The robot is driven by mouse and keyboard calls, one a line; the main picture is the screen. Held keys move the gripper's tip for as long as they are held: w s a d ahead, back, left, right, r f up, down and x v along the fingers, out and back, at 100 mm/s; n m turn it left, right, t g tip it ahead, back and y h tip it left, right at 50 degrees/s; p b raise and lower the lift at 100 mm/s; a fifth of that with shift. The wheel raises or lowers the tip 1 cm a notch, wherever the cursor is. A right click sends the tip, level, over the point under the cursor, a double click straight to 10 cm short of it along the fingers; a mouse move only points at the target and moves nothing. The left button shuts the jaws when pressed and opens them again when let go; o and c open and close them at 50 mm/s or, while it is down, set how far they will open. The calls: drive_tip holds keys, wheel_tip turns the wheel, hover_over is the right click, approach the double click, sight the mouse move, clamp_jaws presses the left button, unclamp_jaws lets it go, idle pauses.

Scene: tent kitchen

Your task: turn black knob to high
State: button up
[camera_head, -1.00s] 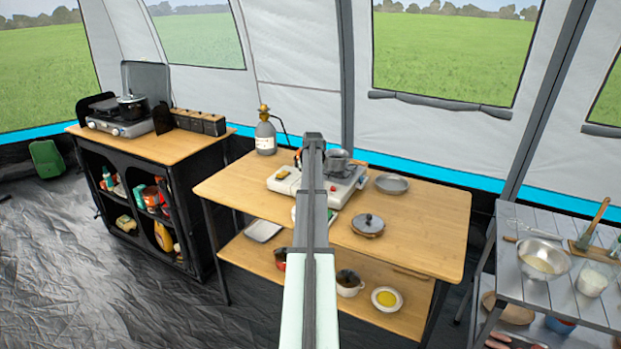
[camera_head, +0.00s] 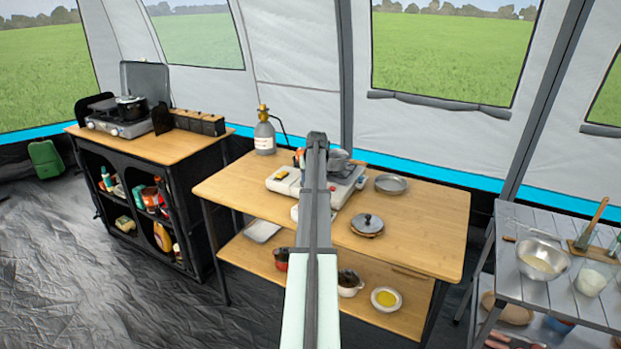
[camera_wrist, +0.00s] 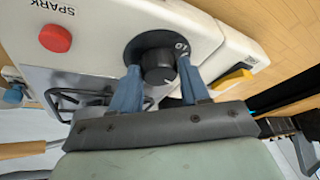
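The black knob (camera_wrist: 157,64) sits on the front of the white camp stove (camera_wrist: 100,30), on a round black dial with white lettering partly covered by my fingers. My gripper (camera_wrist: 159,68) has its two blue fingers on either side of the knob. Their tips are very close to its sides, and I cannot tell whether they press on it. In the head view my arm covers the knob and the gripper, while the stove (camera_head: 342,190) shows on the middle table.
A red SPARK button (camera_wrist: 55,38) is left of the knob and a yellow piece (camera_wrist: 232,79) is to the right. A gas bottle (camera_head: 265,137) stands behind the stove on the wooden table (camera_head: 425,220). A pan (camera_head: 391,184) and a lidded dish (camera_head: 367,224) are to its right.

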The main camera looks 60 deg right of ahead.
drive_tip(key=o, duration=0.4)
drive_tip(key=v, duration=1.4)
drive_tip(key=shift+d, duration=0.1)
drive_tip(key=shift+w+f, duration=0.1)
drive_tip(key=shift+f, duration=0.05)
